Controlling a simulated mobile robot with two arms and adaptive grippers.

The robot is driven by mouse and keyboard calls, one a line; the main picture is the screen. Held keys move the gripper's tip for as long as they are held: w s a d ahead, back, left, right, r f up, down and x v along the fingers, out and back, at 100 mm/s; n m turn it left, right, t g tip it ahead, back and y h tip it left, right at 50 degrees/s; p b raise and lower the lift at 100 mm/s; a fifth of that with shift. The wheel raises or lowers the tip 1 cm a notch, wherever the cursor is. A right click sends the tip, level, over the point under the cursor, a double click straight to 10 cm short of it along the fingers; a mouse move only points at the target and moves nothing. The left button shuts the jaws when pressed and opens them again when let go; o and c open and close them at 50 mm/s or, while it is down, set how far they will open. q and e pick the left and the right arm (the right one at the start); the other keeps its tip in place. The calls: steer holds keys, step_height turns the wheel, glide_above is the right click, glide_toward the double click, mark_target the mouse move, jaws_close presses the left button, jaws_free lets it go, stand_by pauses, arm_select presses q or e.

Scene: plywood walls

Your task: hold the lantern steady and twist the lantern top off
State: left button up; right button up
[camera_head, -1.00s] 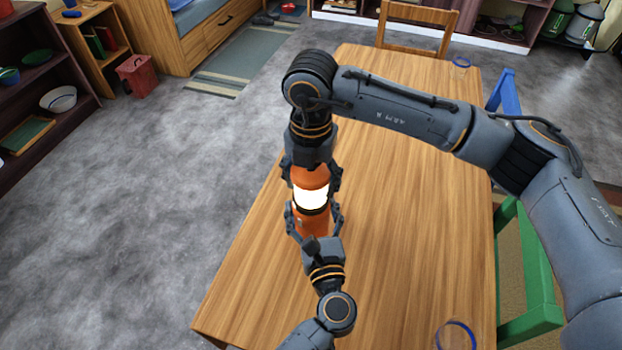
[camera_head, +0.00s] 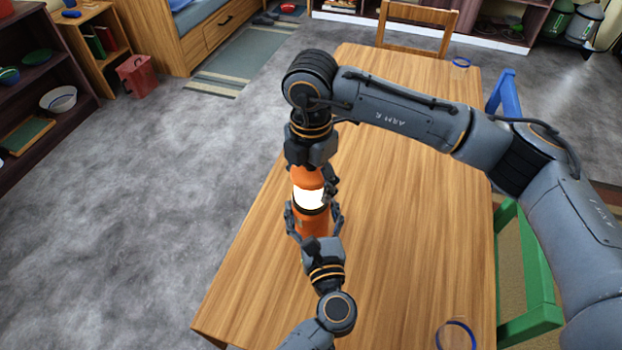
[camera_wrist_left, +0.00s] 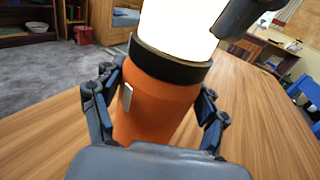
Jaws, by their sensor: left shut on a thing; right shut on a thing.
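The lantern (camera_head: 309,198) stands upright on the wooden table, with an orange top, a glowing white middle and an orange base. My left gripper (camera_head: 315,220) is shut on the orange base (camera_wrist_left: 157,103), one finger on each side, as the left wrist view shows. My right gripper (camera_head: 313,180) comes down from above and is shut on the orange lantern top (camera_head: 306,178). Its wrist hides the very top of the lantern. One right finger shows at the upper right of the left wrist view, beside the glowing part.
The wooden table (camera_head: 405,200) is mostly clear around the lantern. A blue-rimmed clear glass (camera_head: 456,335) stands at the near right edge, and another (camera_head: 461,62) at the far end.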

steer(key=shift+f+m, duration=0.1)
steer(key=shift+m, duration=0.2)
steer(key=shift+m, duration=1.4)
steer(key=o, duration=1.3)
steer(key=shift+o, duration=0.2)
step_height(320, 180, up, 12)
steer(key=shift+r, duration=0.1)
